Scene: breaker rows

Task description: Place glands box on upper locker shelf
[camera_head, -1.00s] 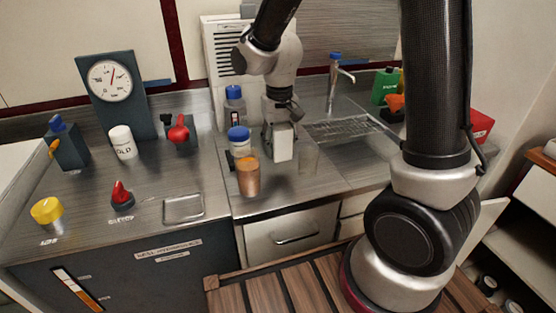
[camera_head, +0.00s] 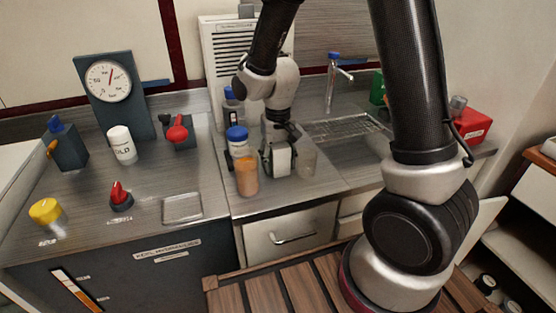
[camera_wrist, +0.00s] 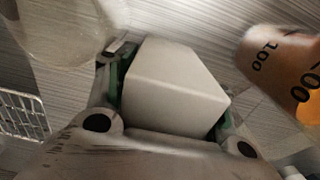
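The glands box, a plain white box (camera_head: 281,161), is at the counter beside the sink, between the amber cylinder and a clear beaker. I see no label on it. My gripper (camera_head: 278,150) points down over it, with a finger on each side. In the wrist view the box (camera_wrist: 175,88) fills the space between the green-padded fingertips (camera_wrist: 168,98), which appear to press on its sides. Its underside is hidden, so I cannot tell whether it touches the counter. The locker, a white shelf unit (camera_head: 513,245), stands at the right edge, only partly in view.
An amber cylinder (camera_head: 247,178) and a blue-capped bottle (camera_head: 238,140) stand close left of the box. A clear beaker (camera_head: 306,160) is close on its right. A tap (camera_head: 333,80), a red box (camera_head: 468,126) and a wooden slatted platform (camera_head: 290,292) are also around.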

